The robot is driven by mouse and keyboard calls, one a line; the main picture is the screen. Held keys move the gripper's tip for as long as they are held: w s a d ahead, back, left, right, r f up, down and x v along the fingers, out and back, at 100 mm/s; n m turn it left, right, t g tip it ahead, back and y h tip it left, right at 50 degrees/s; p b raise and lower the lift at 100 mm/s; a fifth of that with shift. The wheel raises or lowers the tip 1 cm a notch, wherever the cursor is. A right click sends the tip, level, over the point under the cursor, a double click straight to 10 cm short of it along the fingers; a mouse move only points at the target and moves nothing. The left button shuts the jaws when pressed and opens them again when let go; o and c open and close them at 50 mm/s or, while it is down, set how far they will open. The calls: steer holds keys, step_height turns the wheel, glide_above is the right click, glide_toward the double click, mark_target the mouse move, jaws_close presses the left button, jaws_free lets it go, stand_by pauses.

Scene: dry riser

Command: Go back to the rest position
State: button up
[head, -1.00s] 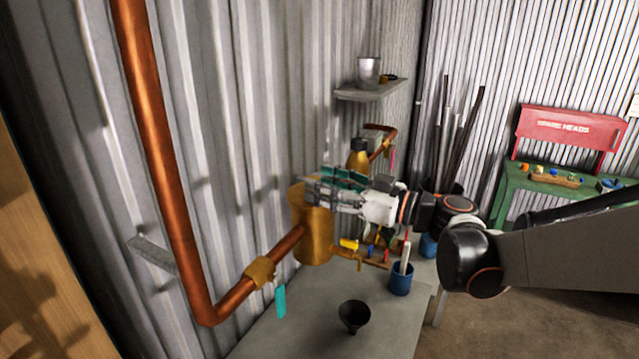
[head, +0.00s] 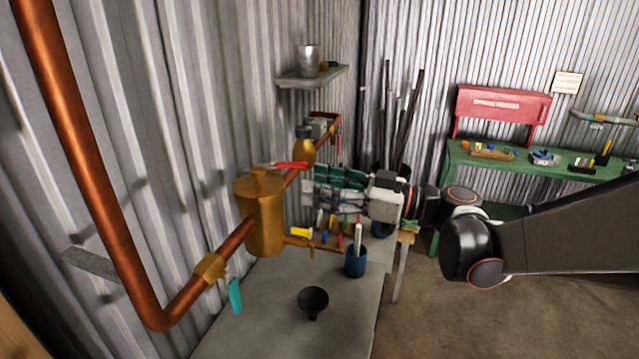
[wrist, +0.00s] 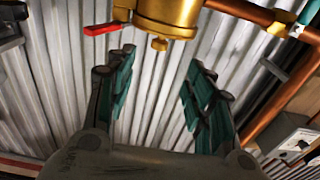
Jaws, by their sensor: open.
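My gripper (head: 340,190) is in the middle of the head view, just right of the brass vessel (head: 262,215) on the copper pipe. In the wrist view my gripper (wrist: 160,85) has its teal-padded fingers spread wide, with only the corrugated wall between them. It is open and empty. The lower end of the brass vessel (wrist: 168,15) shows at the top of the wrist view, apart from the fingers. A red lever (head: 288,165) sits by the vessel; the red lever (wrist: 101,28) also shows in the wrist view.
A grey bench (head: 270,290) below carries a black funnel (head: 313,302) and a blue cup (head: 355,262). The copper pipe (head: 85,150) runs down the left wall. A shelf (head: 312,76) holds a metal cup (head: 307,60). A green table (head: 540,165) stands at the back right; floor between is clear.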

steer(key=s+d+f+m+h, duration=0.4)
steer(key=s+f+m+h, duration=0.35)
steer(key=s, duration=0.25)
steer(key=s+d+f+m+h, duration=0.2)
steer(key=s+d+m+h, duration=0.1)
steer(key=s+d+h, duration=0.2)
steer(key=s+d+f+m+t+h, duration=0.1)
steer(key=s+d+f+m+h, duration=0.2)
steer(key=d, duration=0.6)
steer(key=shift+s+f+m+h, duration=0.3)
steer(key=shift+s+m+h, duration=0.05)
steer(key=shift+s+h, duration=0.6)
